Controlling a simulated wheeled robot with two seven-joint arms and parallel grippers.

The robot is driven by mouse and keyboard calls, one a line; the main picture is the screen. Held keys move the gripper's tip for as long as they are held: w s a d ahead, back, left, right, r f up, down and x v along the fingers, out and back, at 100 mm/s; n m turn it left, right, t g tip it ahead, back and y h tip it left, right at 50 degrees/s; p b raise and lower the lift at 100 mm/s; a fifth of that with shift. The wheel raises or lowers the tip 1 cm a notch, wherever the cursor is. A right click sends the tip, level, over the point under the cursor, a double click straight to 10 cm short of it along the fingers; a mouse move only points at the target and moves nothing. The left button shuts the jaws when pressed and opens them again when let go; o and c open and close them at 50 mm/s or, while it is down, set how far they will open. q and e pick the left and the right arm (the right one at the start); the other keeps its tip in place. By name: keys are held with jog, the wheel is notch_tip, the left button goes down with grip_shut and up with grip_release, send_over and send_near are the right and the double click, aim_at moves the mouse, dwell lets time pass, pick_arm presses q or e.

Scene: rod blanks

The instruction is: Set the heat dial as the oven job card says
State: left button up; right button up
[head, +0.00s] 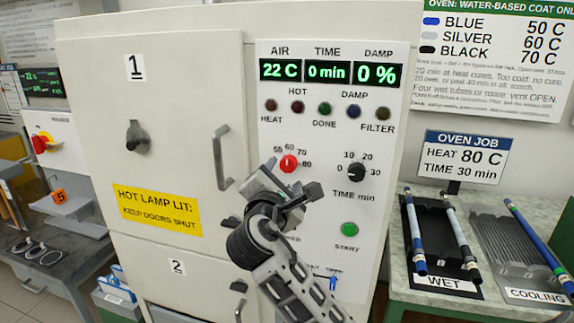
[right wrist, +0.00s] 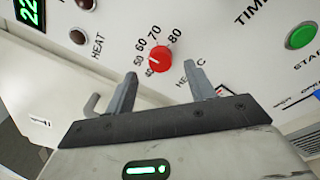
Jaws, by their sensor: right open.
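The red heat dial (head: 289,163) is on the oven's control panel, with a scale up to 80 around it. In the right wrist view the dial (right wrist: 159,58) has a white mark that seems to point toward about 50; I cannot read it exactly. My right gripper (head: 291,179) is open just below the dial. In the right wrist view its fingertips (right wrist: 161,70) stand apart, with the dial beyond the gap, not gripped. The oven job card (head: 464,157) reads HEAT 80 C, TIME 30 min. My left gripper is not in view.
The black time dial (head: 356,172) is right of the heat dial, above the green start button (head: 349,229). The display (head: 331,72) reads 22 C, 0 min, 0 %. Oven door 1 has a handle (head: 222,158) left of my arm. A wet rack (head: 440,245) holds rods.

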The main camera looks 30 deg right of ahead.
aim_at(288, 166)
jog(key=shift+x, duration=2.25)
jog(key=shift+c, duration=0.2)
jog(key=c, duration=0.9)
